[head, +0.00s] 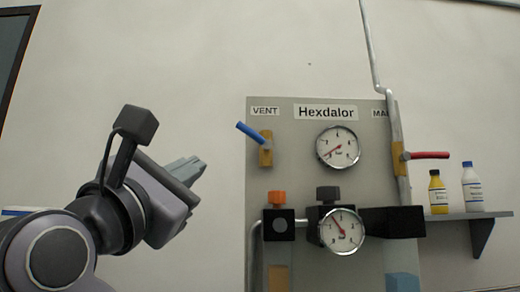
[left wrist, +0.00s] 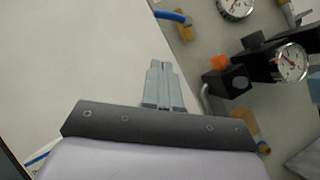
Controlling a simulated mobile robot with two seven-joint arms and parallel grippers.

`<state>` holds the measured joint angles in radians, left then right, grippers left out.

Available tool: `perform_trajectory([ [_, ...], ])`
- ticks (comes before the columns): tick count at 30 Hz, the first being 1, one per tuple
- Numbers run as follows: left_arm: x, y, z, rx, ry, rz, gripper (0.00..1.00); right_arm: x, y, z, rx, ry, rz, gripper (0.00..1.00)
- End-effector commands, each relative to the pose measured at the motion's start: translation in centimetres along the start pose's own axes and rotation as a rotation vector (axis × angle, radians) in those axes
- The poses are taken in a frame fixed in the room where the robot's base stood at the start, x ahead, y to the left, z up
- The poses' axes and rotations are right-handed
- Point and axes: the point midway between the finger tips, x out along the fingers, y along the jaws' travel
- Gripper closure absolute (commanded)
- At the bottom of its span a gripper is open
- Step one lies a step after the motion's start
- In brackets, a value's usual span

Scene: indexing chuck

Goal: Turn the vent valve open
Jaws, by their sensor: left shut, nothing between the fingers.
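The vent valve has a blue lever (head: 250,132) on a brass body (head: 265,150), under the VENT label (head: 265,111) on a grey panel (head: 285,170). The lever slants up to the left from its pivot. It also shows at the top of the left wrist view as a blue lever (left wrist: 172,16). My left gripper (head: 202,162) is to the left of the panel and a little below the lever, apart from it. Its fingers (left wrist: 158,64) are together with nothing between them. My right gripper is in neither view.
The panel carries an upper gauge (head: 338,147), a lower gauge (head: 342,231), an orange knob (head: 277,198) and a black block (head: 393,222). A red lever (head: 430,155) juts out at right. Two bottles stand on a shelf (head: 480,216). The wall left of the panel is bare.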

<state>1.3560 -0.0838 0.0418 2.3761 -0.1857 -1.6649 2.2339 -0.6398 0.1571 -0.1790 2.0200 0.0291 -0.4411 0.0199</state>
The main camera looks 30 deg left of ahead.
Motion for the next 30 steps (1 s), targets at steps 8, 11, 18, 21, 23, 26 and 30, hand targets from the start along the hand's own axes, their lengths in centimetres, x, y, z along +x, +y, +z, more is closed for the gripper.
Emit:
perform_trajectory([
  [8, 1.6, 0.5, -0.6, -0.031, 0.017, 0.022, 1.00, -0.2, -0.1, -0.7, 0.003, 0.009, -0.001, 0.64],
  [11, 3.5, 0.5, -0.6, -0.028, 0.017, 0.021, 1.00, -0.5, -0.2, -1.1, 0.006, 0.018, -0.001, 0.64],
  [18, 8.3, 0.6, -0.6, -0.029, 0.016, 0.019, 1.00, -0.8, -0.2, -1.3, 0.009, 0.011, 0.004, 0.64],
  [21, 10.0, 0.6, -0.7, -0.029, 0.015, 0.019, 1.00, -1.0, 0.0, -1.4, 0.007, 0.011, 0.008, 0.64],
  [23, 10.7, 0.8, 0.5, -0.029, 0.011, 0.021, 1.00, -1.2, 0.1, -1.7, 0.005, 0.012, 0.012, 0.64],
  [26, 11.6, 0.8, 1.3, -0.030, 0.011, 0.021, 1.00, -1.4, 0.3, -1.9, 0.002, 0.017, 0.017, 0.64],
  [30, 12.3, 0.7, 1.9, -0.031, 0.013, 0.021, 1.00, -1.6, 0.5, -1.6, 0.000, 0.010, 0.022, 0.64],
])
